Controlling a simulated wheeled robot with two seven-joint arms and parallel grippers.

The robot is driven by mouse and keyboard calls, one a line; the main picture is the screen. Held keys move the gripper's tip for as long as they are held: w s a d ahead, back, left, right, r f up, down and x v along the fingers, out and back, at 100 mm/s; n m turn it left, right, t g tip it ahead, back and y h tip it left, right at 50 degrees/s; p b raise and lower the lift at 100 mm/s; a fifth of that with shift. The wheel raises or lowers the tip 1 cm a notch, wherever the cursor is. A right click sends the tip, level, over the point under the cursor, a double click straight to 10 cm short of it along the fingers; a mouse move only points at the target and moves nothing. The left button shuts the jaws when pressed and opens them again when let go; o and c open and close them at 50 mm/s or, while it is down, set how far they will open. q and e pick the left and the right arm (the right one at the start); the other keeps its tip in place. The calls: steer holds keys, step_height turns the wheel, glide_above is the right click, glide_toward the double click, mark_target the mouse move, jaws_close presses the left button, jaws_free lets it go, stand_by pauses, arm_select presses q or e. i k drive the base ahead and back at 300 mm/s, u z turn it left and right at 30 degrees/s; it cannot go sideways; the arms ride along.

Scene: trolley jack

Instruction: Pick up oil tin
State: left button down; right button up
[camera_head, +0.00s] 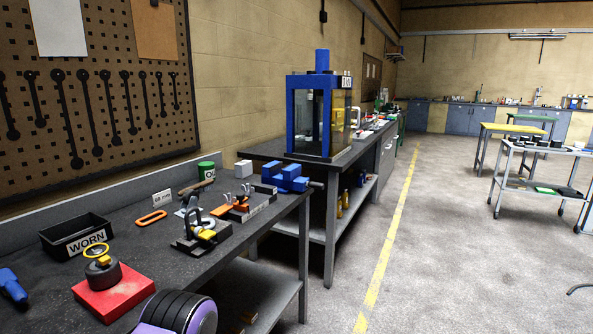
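A small green tin (206,171) with a pale marking stands upright at the back of the near dark workbench, close to the wall. It is the thing in view most like an oil tin, but its marking is too small to read. Its lower part is partly hidden by a dark tool with a brown handle (197,187) lying in front of it. Neither of my grippers shows in the head view.
Open floor lies right.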

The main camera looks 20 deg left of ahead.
mark_target(206, 169)
steer(key=z, duration=0.75)
steer(key=i, duration=3.95)
steer(key=u, duration=4.3)
